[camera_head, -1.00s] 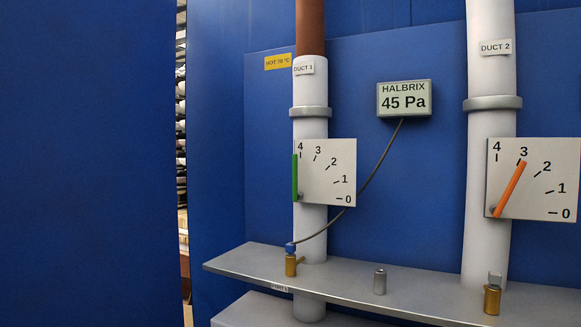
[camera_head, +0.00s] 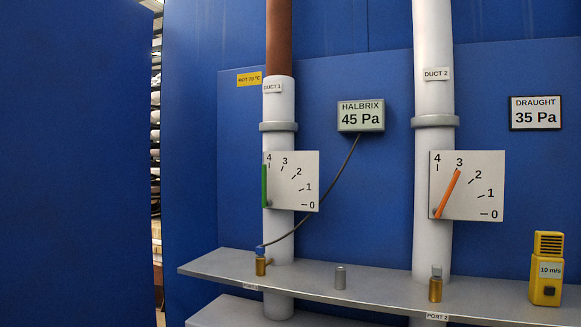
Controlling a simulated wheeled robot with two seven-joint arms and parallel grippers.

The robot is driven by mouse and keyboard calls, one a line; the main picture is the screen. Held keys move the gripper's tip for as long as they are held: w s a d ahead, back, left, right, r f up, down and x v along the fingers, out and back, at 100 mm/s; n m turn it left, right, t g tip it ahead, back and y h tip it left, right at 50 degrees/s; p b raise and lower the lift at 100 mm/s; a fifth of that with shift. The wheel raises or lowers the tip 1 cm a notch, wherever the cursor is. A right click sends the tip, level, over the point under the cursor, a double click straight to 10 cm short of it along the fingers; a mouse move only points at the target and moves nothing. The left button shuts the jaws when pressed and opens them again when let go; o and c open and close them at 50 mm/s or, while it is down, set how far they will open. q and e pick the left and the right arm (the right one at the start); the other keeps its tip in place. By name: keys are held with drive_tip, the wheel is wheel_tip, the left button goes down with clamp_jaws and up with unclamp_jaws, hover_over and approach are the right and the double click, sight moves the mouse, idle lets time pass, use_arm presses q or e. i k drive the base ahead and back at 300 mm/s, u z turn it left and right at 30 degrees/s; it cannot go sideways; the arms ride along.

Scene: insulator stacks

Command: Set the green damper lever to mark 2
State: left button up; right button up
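The green damper lever (camera_head: 265,186) is on the square dial plate (camera_head: 306,173) of the left duct, labelled DUCT 1. It stands upright and points at mark 4. Mark 2 (camera_head: 297,172) is on the same plate, to the right of the lever and below mark 3. An orange lever (camera_head: 447,194) on the DUCT 2 dial plate (camera_head: 490,190) leans right and points at mark 3. Neither of my grippers is in view.
A grey shelf (camera_head: 385,289) runs below the dials, with brass ports (camera_head: 261,266) and (camera_head: 435,288), a grey cap (camera_head: 340,277) and a yellow meter (camera_head: 547,270). A cable runs from the HALBRIX 45 Pa display (camera_head: 361,116) to the left port. A DRAUGHT 35 Pa sign (camera_head: 535,113) hangs right.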

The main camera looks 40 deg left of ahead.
sight(266, 202)
drive_tip(key=i, duration=0.6)
drive_tip(key=u, duration=0.65)
